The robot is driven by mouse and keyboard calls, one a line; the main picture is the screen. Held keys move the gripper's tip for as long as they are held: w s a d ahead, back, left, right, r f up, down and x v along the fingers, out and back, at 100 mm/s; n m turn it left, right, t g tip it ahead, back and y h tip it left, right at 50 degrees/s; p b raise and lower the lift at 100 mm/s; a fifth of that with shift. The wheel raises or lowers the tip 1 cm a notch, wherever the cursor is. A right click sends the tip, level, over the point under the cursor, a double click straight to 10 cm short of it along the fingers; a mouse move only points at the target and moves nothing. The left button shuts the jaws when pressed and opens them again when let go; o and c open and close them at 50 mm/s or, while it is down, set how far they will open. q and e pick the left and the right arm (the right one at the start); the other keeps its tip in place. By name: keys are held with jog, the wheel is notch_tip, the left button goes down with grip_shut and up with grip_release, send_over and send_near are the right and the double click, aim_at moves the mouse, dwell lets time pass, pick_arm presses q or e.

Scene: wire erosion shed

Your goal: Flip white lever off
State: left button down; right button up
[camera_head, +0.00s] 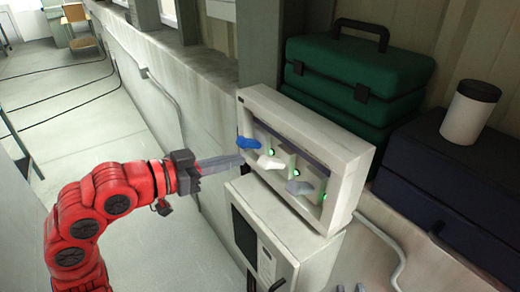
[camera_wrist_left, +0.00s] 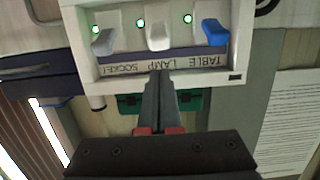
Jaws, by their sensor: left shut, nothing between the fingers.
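The switch box (camera_head: 355,170) is pale, with a blue lever (camera_head: 248,142), a white lever (camera_head: 270,162) and a grey lever (camera_head: 299,188) in a row. A green light is lit by each lever. In the left wrist view, the white lever (camera_wrist_left: 158,37) is in the middle, between the grey lever (camera_wrist_left: 103,41) and the blue lever (camera_wrist_left: 214,32). My left gripper (camera_head: 240,160) is shut and empty, its tips just below the blue lever and close to the white one. In the left wrist view its fingers (camera_wrist_left: 160,75) line up with the white lever; contact cannot be told.
Green cases (camera_head: 358,68) stand behind the box, and a dark blue case (camera_head: 430,175) with a white cup (camera_head: 467,112) stands to the right. A grey cabinet (camera_head: 262,235) is below the box. Small grey tips, perhaps my right gripper (camera_head: 350,288), show at the bottom edge.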

aim_at(260, 166)
pick_arm(q)
jog(key=p+x, duration=0.2)
jog(key=x, duration=0.5)
jog(key=shift+w+d+r+p, duration=0.1)
jog(key=shift+d+p, duration=0.1)
jog(key=shift+p, duration=0.2)
